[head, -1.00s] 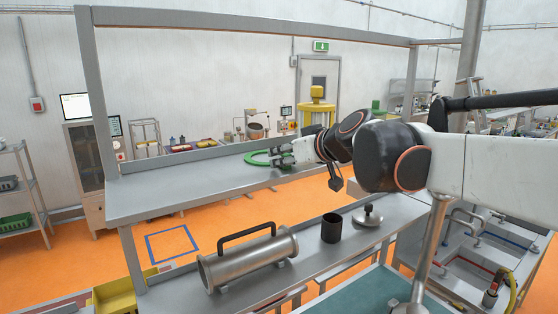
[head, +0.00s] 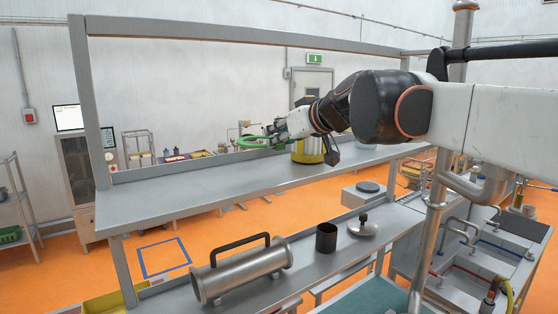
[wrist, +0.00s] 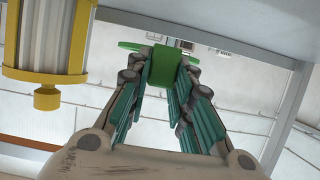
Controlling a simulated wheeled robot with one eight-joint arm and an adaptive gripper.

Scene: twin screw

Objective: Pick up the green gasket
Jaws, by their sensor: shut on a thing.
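The green gasket (head: 252,142) is a flat ring held up in the air above the upper grey shelf (head: 180,188) in the head view. My gripper (head: 277,131) is shut on its near right edge. In the wrist view the green gasket (wrist: 165,66) lies between the fingertips of my gripper (wrist: 164,72), seen nearly edge-on. The far part of the ring is hidden behind the gripped section in that view.
A handled metal tube (head: 240,270), a black cup (head: 326,238) and a lidded piece (head: 363,226) sit on the lower bench.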

